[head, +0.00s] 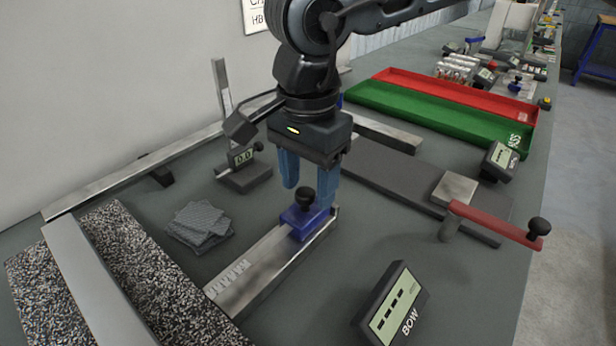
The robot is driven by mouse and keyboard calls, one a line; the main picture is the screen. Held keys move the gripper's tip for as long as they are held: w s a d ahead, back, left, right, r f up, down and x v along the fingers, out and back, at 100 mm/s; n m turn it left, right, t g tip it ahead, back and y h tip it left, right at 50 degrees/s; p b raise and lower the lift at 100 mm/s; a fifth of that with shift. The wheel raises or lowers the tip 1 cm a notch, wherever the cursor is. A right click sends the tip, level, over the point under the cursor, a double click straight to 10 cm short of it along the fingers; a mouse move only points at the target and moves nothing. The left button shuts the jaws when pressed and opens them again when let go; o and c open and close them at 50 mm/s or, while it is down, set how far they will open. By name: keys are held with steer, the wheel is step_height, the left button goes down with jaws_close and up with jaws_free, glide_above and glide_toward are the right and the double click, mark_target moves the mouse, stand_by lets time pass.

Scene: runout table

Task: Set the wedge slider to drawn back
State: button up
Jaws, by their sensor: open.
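The wedge slider is a blue block (301,222) with a black knob (305,196) on top. It sits near the far end of a metal rail (262,268) with scale marks towards its near end. My gripper (309,190) points down over the slider with its two blue fingers apart. In the picture the knob shows between the fingertips. The right finger comes down close beside the knob and block; I cannot tell whether it touches. The left finger ends higher up, and nothing is gripped.
A display marked BOW (393,308) stands right of the rail. A red lever (495,224) lies further right. Folded grey cloths (200,226) and a gauge (243,170) are to the left. Green (440,118) and red (460,93) trays lie behind. Speckled blocks (140,260) flank a metal bar front left.

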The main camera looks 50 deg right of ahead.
mark_target(308, 190)
steer(key=shift+r, duration=3.9)
steer(key=shift+r, duration=0.1)
